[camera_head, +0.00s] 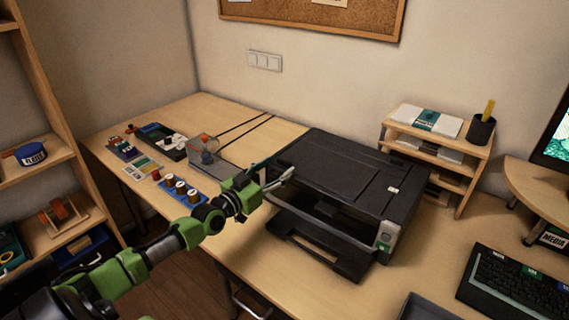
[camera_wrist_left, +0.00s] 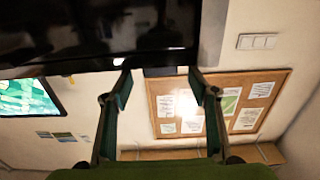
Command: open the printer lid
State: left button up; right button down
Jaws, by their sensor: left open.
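The black printer (camera_head: 345,180) stands on the desk, its flat top lid (camera_head: 335,163) lying closed. Its front tray (camera_head: 318,250) sticks out below a dark opening. My left gripper (camera_head: 278,172) is at the printer's left front corner, near the lid's edge. Its fingers are apart with nothing held. In the left wrist view, the open fingers (camera_wrist_left: 160,80) point at a glossy black surface (camera_wrist_left: 100,35), which looks like the printer. I cannot tell whether a fingertip touches it. My right gripper is not in view.
A wooden paper rack (camera_head: 435,145) stands behind right. A keyboard (camera_head: 515,287) is at front right. Desk in front of the printer is mostly clear.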

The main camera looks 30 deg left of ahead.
aim_at(283, 163)
pick_arm(q)
jog(key=shift+w+d+b, duration=0.2)
jog(key=shift+w+b, duration=0.15)
jog(key=shift+w, duration=1.85)
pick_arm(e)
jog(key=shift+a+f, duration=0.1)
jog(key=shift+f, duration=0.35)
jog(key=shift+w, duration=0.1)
